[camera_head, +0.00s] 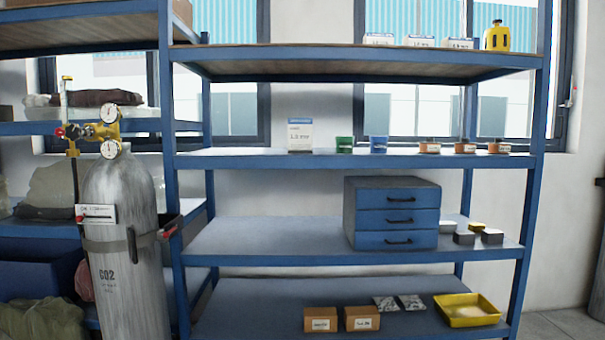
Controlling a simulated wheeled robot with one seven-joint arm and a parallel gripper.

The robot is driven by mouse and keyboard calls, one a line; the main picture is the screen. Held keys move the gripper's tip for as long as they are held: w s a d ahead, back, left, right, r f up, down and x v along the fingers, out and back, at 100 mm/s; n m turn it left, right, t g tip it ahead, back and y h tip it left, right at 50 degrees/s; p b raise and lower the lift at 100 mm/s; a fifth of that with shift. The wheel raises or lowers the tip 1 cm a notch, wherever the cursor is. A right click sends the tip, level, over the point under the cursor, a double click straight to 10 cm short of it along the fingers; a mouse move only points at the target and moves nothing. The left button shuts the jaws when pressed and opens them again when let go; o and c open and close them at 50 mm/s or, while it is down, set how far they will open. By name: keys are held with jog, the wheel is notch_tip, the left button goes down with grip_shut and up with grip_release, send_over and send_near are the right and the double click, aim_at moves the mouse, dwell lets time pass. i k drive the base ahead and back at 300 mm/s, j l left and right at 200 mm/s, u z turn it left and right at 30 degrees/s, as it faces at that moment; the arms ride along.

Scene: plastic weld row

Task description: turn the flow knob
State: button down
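A grey gas cylinder (125,248) marked CO2 stands upright at the left. A brass regulator (92,131) sits at its top with two round white-faced gauges, an upper one (109,114) and a lower one (109,149). A small red knob (60,132) sticks out at the regulator's left side. A slim upright yellow-topped part (66,95) rises beside it. The pieces are small, and I cannot tell for certain which one is the flow knob. My gripper is not in view.
A strap (133,243) holds the cylinder by the blue shelf post (170,170). The blue rack's shelves hold a drawer cabinet (391,214), small boxes (362,318) and a yellow tray (467,310). Cloth bundles (42,320) lie at lower left. Floor shows at lower right.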

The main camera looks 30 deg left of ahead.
aim_at(59, 131)
jog(key=u, duration=2.55)
jog(key=i+j+z, duration=0.1)
jog(key=i+j, duration=0.15)
jog(key=i+j+z, duration=0.1)
jog(key=j, duration=0.35)
jog(key=i+j+z, duration=0.1)
jog(key=i+j, duration=0.2)
jog(key=i+j+z, duration=0.1)
jog(key=j, duration=0.35)
jog(key=i, duration=0.1)
